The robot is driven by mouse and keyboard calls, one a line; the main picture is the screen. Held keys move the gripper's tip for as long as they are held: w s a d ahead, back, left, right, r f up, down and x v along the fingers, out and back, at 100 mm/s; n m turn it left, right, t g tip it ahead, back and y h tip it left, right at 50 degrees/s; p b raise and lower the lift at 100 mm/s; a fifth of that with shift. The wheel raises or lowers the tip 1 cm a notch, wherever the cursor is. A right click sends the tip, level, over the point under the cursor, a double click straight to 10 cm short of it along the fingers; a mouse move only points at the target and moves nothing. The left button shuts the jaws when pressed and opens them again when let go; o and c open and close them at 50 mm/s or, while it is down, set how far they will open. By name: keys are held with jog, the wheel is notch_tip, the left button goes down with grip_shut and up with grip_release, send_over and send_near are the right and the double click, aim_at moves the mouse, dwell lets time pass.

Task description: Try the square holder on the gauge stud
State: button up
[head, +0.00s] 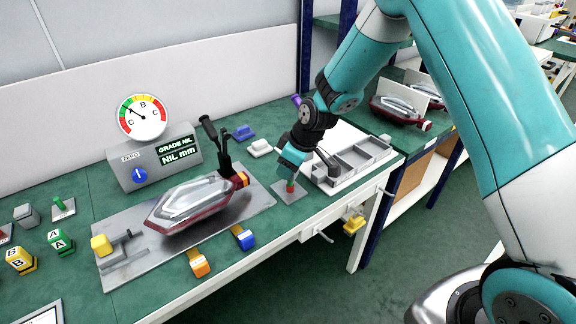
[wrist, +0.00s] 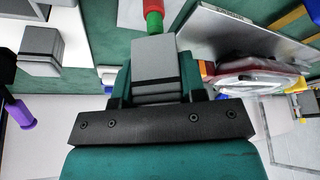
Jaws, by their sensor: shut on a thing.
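My gripper (head: 291,160) is shut on a grey square holder, hanging just above the gauge stud near the bench's front edge. In the wrist view the square holder (wrist: 154,55) is a grey block with a dark band, gripped between the teal jaws. In the head view it is mostly hidden by the gripper. The gauge stud (head: 290,187) is a short red and green post on a small grey plate (head: 283,196). In the wrist view the stud (wrist: 154,17) appears just beyond the holder's end. I cannot tell whether they touch.
A pale tray (head: 372,168) with compartments stands right of the stud. A red tail lamp (head: 190,207) lies on a grey fixture plate (head: 118,280) to the left. A dial gauge (head: 143,117) with a readout box stands behind it. Blue and white pieces lie behind the stud.

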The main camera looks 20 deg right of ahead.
jog(key=shift+f, duration=0.1)
jog(key=shift+f+b, duration=1.25)
jog(key=shift+f, duration=0.35)
jog(key=shift+r, duration=0.15)
jog(key=shift+r+p, duration=0.25)
jog(key=shift+p, duration=0.05)
jog(key=shift+f, duration=0.25)
dwell(0.9)
jog(key=shift+f+b, duration=0.2)
jog(key=shift+b, duration=0.15)
jog(key=shift+r, duration=0.1)
dwell(0.7)
jog(key=shift+r+p, duration=1.9)
jog(key=shift+r, duration=0.65)
